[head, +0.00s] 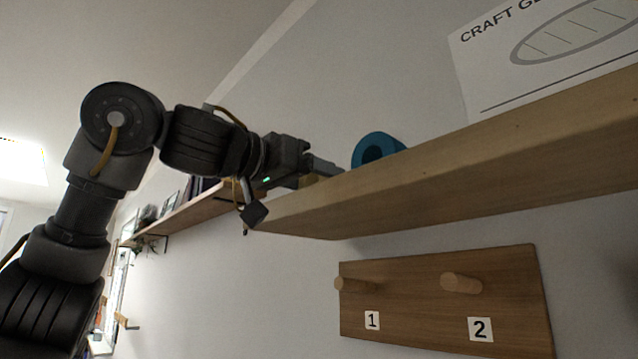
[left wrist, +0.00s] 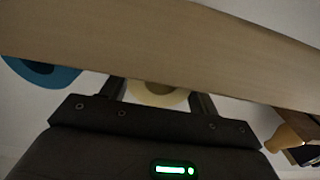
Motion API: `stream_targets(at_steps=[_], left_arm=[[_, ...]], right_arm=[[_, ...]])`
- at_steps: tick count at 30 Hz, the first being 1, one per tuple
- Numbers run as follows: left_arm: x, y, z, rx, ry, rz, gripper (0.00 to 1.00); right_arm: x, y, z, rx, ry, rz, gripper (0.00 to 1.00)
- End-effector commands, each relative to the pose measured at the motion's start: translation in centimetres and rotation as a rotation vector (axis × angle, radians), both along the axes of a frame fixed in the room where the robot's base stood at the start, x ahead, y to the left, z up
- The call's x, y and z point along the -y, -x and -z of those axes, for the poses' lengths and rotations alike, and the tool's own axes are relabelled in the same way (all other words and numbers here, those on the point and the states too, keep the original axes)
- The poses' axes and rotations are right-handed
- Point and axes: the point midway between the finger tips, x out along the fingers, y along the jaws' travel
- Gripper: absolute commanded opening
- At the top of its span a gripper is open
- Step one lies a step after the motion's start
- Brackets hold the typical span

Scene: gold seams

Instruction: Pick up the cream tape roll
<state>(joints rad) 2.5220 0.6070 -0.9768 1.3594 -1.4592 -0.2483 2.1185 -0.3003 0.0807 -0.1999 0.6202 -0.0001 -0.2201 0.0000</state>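The cream tape roll (left wrist: 175,98) shows in the left wrist view, partly hidden behind the edge of a wooden shelf (left wrist: 165,45). My left gripper (left wrist: 157,92) has its two dark fingers apart, one on each side of the roll. The shelf edge hides the fingertips, so I cannot tell whether they touch or grip it. In the head view my left gripper (head: 322,168) reaches over the near left end of the shelf (head: 450,165). I cannot make out the cream roll clearly there. My right gripper is in neither view.
A blue tape roll (head: 377,148) stands on the shelf beyond my gripper; it also shows in the left wrist view (left wrist: 40,72). Below the shelf is a wooden peg board (head: 410,285) with pegs numbered 1 and 2. Another shelf (head: 185,218) runs along the wall behind my arm.

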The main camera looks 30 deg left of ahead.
Motion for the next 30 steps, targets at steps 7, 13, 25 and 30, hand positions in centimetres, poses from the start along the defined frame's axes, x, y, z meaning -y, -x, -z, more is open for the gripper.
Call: stream_targets(at_steps=[7,13,25,30], left_arm=[[0.0,0.0,0.0,-0.001,0.0,0.0,0.37],[0.0,0.0,-0.1,-0.001,0.0,0.0,0.37],[0.4,0.7,-4.0,0.003,0.002,0.001,0.37],[1.6,3.6,-7.7,0.004,0.001,-0.001,0.37]], right_arm=[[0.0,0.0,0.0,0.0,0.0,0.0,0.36],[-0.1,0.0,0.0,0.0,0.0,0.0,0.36],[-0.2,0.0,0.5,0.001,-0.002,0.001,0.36],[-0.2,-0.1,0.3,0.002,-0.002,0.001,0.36]])
